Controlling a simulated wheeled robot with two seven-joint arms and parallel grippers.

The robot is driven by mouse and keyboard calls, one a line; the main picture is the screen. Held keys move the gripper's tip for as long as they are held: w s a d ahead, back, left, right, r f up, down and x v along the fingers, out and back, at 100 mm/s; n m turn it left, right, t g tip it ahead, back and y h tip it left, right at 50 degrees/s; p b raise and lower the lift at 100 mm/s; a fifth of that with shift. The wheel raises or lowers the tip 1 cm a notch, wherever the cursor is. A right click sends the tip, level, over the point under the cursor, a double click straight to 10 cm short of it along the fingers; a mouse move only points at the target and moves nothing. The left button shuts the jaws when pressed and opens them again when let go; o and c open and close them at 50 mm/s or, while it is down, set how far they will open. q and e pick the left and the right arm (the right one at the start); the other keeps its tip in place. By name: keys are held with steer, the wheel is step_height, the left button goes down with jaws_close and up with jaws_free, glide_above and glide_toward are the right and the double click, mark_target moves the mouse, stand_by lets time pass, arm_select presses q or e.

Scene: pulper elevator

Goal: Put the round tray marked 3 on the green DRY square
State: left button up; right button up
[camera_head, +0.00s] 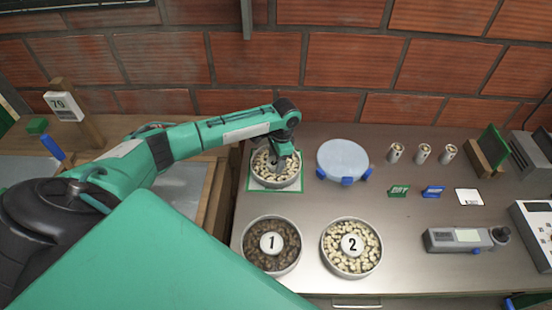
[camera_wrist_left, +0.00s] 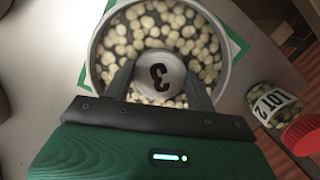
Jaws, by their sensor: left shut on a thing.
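The round tray marked 3 (camera_head: 290,181) is a metal-rimmed dish of pale beans. In the wrist view the tray (camera_wrist_left: 222,75) shows a central round knob (camera_wrist_left: 160,73) with a black 3. My left gripper (camera_head: 281,163) comes down over the tray's middle; in the wrist view its fingers (camera_wrist_left: 160,82) are on either side of the knob, shut on it. The green-outlined square (camera_head: 250,186) shows around and under the tray; its lettering is hidden. The tray looks inside the outline, but I cannot tell whether it rests there. My right gripper is not in view.
Tray 1 (camera_head: 272,268) with dark beans and tray 2 (camera_head: 351,268) with pale beans stand in front. Several small items stand further right. A jar marked LOT 2 (camera_wrist_left: 270,102) shows in the wrist view.

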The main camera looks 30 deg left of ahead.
arm_select(q)
steer(key=o, duration=1.2)
steer(key=shift+f, duration=0.1)
step_height(320, 180, up, 12)
steer(key=w+d+b, duration=0.1)
steer(key=b, duration=0.1)
steer(key=shift+w, duration=0.25)
steer(key=shift+d, duration=0.1)
